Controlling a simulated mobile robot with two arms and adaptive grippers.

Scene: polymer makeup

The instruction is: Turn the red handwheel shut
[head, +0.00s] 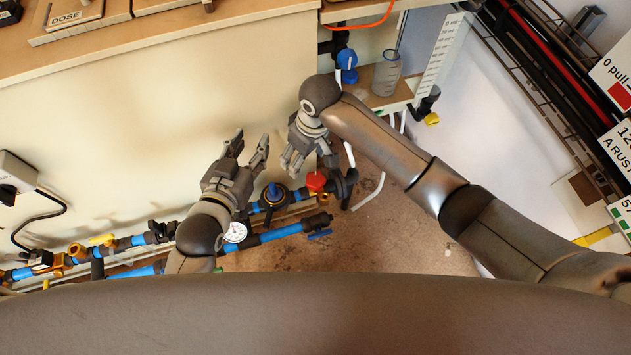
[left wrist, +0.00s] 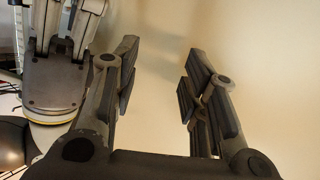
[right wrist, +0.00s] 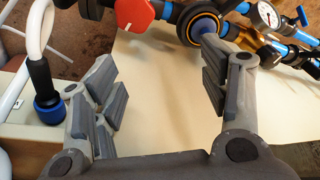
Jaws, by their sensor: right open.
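The red handwheel (head: 316,181) sits on the pipework low by the wall in the head view. Its red part also shows at the top of the right wrist view (right wrist: 134,14), cut by the frame edge. My right gripper (head: 308,162) is open and just above the red handwheel in the head view. Its open fingers (right wrist: 158,62) hold nothing, and the wheel appears beyond the left finger. My left gripper (head: 250,146) is open and empty, left of the right one and above the pipes. The left wrist view shows its fingers (left wrist: 163,52) apart before the pale wall.
A blue handwheel (head: 273,192) and a pressure gauge (head: 236,231) sit close by on the blue pipes (head: 281,233). White hoses (head: 370,190) run beside the red wheel. Open floor (head: 400,235) lies right of the pipes.

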